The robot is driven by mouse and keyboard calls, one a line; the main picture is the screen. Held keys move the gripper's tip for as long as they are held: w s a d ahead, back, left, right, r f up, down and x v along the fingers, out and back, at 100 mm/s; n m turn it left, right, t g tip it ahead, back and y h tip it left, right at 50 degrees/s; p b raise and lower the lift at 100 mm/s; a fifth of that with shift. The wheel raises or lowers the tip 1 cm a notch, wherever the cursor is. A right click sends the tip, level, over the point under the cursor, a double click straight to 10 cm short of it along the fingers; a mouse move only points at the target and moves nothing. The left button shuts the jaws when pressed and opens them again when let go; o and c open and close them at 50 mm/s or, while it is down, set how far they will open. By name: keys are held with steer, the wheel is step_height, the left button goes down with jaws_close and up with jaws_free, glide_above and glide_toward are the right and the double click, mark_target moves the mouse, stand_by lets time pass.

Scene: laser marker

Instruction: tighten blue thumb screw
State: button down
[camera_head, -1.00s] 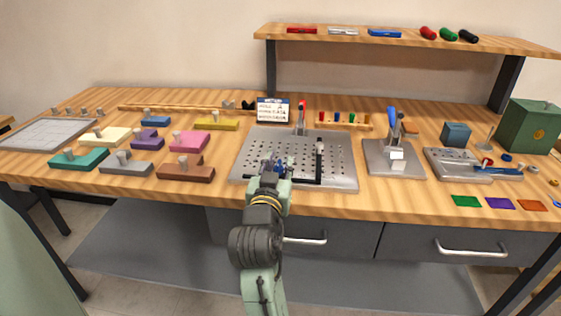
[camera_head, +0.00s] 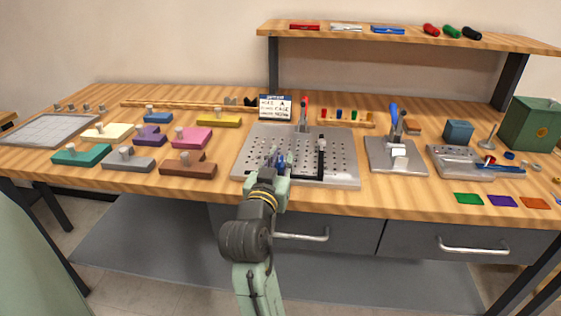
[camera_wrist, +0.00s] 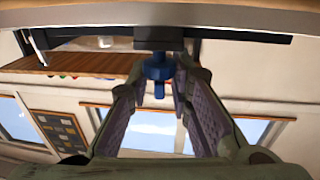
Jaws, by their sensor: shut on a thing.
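The blue thumb screw (camera_wrist: 158,68) sits under a dark bar (camera_wrist: 110,42) in the wrist view, its shank hanging between my fingers. My gripper (camera_wrist: 160,72) is shut on its head, with one finger on each side. In the head view my gripper (camera_head: 275,161) is at the front left part of the perforated metal plate (camera_head: 338,150). A bit of blue shows between the fingers there, and my wrist hides most of the screw.
A red-handled toggle clamp (camera_head: 303,112) stands behind. A brown block (camera_head: 188,168) lies to the left, and a blue-handled press (camera_head: 396,150) stands to the right.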

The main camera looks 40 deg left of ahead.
steer(key=m+h+b, duration=0.1)
steer(key=m+h, duration=0.1)
steer(key=h, duration=0.1)
steer(key=m+t+h, duration=0.1)
steer(key=h, duration=0.1)
steer(key=shift+m+t+h+b, duration=0.3)
steer(key=shift+m+h+b, duration=0.1)
steer(key=shift+w+f+m+h, duration=0.1)
steer(key=shift+m+h, duration=0.4)
steer(key=shift+h, duration=0.2)
steer(key=shift+d, duration=0.15)
steer(key=c, duration=1.8)
jaws_free()
steer(key=shift+d, duration=0.15)
steer(key=shift+o, duration=0.2)
steer(key=shift+a, duration=0.2)
